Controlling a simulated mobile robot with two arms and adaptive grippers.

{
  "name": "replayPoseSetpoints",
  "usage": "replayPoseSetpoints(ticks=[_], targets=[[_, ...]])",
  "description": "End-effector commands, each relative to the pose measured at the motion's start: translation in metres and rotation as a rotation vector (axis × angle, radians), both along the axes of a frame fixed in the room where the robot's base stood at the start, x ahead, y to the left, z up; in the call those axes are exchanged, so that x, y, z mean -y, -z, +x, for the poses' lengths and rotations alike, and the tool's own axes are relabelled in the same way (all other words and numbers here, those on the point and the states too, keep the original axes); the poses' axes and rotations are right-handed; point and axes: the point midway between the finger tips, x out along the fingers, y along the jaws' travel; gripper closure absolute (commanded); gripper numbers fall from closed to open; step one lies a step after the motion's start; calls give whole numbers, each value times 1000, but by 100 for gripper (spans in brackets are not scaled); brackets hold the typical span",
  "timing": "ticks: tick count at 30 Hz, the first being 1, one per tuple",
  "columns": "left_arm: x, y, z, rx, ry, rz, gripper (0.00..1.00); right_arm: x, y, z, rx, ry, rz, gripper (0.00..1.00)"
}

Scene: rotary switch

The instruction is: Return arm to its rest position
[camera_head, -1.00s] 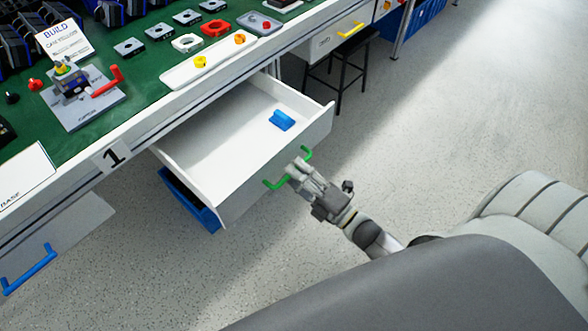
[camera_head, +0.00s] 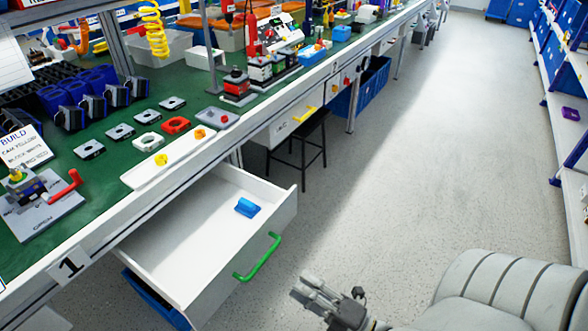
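My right gripper (camera_head: 318,291) is at the bottom of the head view, over the bare floor. Its fingers point up and left, apart from the green handle (camera_head: 257,257) of the drawer. It holds nothing that I can see, and its finger gap is too small to judge. The white drawer (camera_head: 165,262) stands pulled out under the bench, with a blue part (camera_head: 247,207) lying inside. My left gripper is not in view.
The green-topped workbench (camera_head: 100,175) carries a rotary switch assembly with a red handle (camera_head: 64,187) and several small parts. A black stool (camera_head: 303,140) stands beyond the drawer. Blue shelving (camera_head: 555,60) lines the right. The floor between is clear.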

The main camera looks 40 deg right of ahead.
Motion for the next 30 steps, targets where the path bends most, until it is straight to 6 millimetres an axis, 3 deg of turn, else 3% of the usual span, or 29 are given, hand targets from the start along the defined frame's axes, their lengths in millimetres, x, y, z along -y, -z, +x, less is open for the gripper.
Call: replayPoseSetpoints(ticks=[8,11,14,20,24,30], targets=[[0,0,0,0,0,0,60,0,2,1,-11,3,6,68],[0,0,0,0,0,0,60,2,17,7,-80,25,46,68],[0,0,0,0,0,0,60,4,50,15,-236,80,143,68],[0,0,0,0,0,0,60,5,148,16,-669,275,437,68],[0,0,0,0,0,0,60,-4,211,-6,-958,454,643,68],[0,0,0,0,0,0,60,-25,272,-53,-1273,724,866,68]])
